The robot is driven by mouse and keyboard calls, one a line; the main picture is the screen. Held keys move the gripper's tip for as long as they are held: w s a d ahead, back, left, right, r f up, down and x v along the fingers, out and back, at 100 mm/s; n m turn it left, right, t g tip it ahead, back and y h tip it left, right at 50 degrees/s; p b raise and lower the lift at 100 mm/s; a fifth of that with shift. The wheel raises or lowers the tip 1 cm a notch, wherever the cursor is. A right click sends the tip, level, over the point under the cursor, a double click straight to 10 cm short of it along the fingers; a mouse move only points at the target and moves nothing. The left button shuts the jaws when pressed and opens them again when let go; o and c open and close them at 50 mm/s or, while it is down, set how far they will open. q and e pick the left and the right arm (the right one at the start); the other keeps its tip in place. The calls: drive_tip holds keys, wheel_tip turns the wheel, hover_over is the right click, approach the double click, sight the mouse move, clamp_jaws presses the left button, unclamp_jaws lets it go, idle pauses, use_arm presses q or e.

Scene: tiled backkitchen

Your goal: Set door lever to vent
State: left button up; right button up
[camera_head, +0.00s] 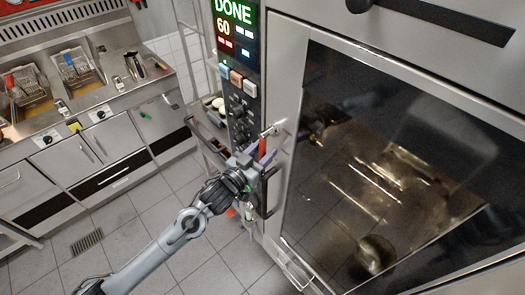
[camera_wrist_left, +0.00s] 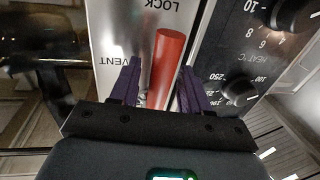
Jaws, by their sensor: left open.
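The door lever shows in the head view as a metal pivot with a red handle (camera_head: 263,147) hanging down on the oven's door frame. In the left wrist view the red handle (camera_wrist_left: 167,62) lies between the purple fingers of my left gripper (camera_wrist_left: 160,88). The fingers are apart, with a gap visible on the left side of the handle; contact on the right cannot be told. The printed words LOCK and VENT appear upside down beside the handle. In the head view my left gripper (camera_head: 252,156) is at the handle, partly covering it. My right gripper is not shown.
The oven's glass door (camera_head: 390,150) fills the right side. The control panel (camera_head: 238,70) reads DONE and 60, with knobs below, close to my gripper. A dark door handle (camera_head: 268,192) is just below. A fryer counter (camera_head: 75,90) stands left; the tiled floor between is clear.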

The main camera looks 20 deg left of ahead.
use_arm(q)
clamp_jaws()
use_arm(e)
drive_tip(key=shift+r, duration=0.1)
